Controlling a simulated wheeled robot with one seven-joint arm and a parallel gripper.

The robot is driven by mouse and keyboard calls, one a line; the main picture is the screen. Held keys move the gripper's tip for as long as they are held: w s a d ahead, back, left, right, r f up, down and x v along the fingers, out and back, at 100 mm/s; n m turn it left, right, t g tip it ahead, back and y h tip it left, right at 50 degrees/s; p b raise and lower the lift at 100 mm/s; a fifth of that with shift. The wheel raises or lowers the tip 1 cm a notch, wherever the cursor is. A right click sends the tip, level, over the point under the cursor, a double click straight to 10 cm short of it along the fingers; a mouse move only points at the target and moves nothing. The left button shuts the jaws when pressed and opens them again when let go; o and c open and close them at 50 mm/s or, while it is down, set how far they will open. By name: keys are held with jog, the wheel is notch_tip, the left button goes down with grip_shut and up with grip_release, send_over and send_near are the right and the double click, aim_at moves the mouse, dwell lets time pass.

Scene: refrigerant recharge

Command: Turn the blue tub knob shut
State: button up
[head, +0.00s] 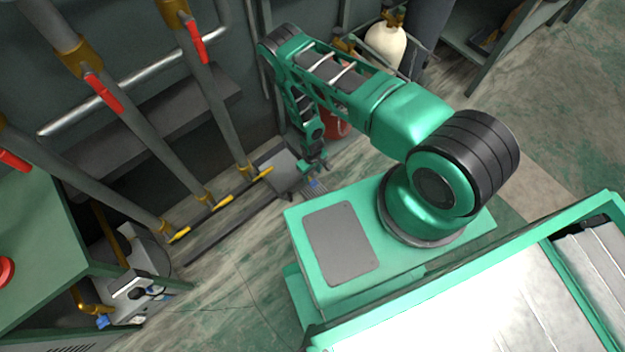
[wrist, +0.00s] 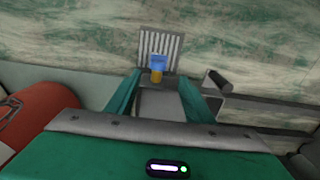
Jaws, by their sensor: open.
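The blue knob (wrist: 158,62) shows in the wrist view on a short brass stem (wrist: 156,77), in front of a pale ribbed grate. In the head view a small blue spot (head: 312,183) lies just below my gripper (head: 316,165). My gripper (wrist: 160,78) is open, its two green fingers on either side of the stem in the wrist view. The knob appears between and slightly beyond the fingertips; I cannot tell whether they touch it. A grey box-like body (wrist: 165,105) lies below the stem, partly hidden by my gripper.
A red cylinder (wrist: 40,122) stands close at the left in the wrist view. Grey pipes with yellow handles (head: 222,203) stand left of my gripper in the head view. Another blue part (head: 103,320) sits low at the left. Open floor (head: 235,265) lies between the pipes and my base.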

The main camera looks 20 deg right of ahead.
aim_at(313, 182)
jog(key=f, duration=0.8)
jog(key=shift+d+f, duration=0.3)
jog(key=shift+f, duration=0.05)
jog(key=shift+c, duration=0.6)
jog(key=c, duration=0.9)
